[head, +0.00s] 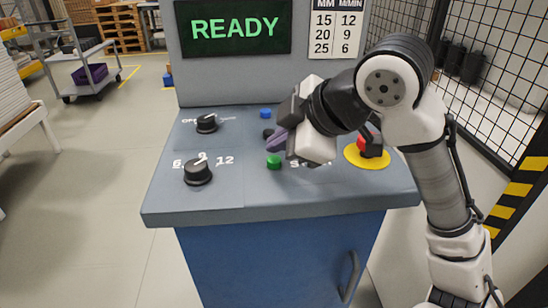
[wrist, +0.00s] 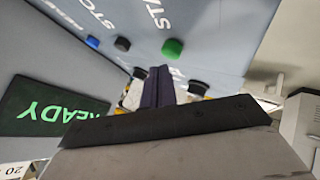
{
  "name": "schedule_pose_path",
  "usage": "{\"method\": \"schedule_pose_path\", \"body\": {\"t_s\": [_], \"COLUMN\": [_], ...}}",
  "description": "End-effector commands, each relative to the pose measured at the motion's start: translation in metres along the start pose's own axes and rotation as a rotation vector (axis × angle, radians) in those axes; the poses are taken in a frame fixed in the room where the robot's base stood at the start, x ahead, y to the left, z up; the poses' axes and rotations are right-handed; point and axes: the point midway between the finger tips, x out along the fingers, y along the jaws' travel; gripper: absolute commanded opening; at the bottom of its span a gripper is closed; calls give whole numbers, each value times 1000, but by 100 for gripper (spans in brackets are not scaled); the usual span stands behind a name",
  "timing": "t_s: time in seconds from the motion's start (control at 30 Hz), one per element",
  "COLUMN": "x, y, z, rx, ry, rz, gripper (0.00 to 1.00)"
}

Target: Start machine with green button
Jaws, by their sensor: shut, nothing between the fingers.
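The green button (head: 273,161) sits on the sloped grey control panel (head: 228,190), beside white lettering partly covered by my arm. It also shows in the wrist view (wrist: 172,48), next to the letters "ST". My gripper (head: 274,144) is shut and empty, with its purple-grey fingers pointing left over the panel. In the head view its tips show just above the green button in the picture, apart from it. In the wrist view the closed fingers (wrist: 158,84) show below the button with a gap between. The display (head: 234,27) reads "READY" in green.
A black button (head: 268,133) and a blue button (head: 265,113) lie behind the green one. A red emergency stop (head: 370,146) on a yellow disc is to the right, near my arm. Two black dials (head: 207,123) (head: 198,171) stand at left. A mesh fence (head: 500,80) is at right.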

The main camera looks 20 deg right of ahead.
Motion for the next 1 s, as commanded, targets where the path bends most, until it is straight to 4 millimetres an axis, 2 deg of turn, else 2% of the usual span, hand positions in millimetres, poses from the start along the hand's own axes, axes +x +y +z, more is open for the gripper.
{"method": "schedule_pose_path", "body": {"t_s": [1.0], "x": [9], "y": [-6], "z": [6], "rx": [0], "ry": [1], "rz": [1], "gripper": [0]}}
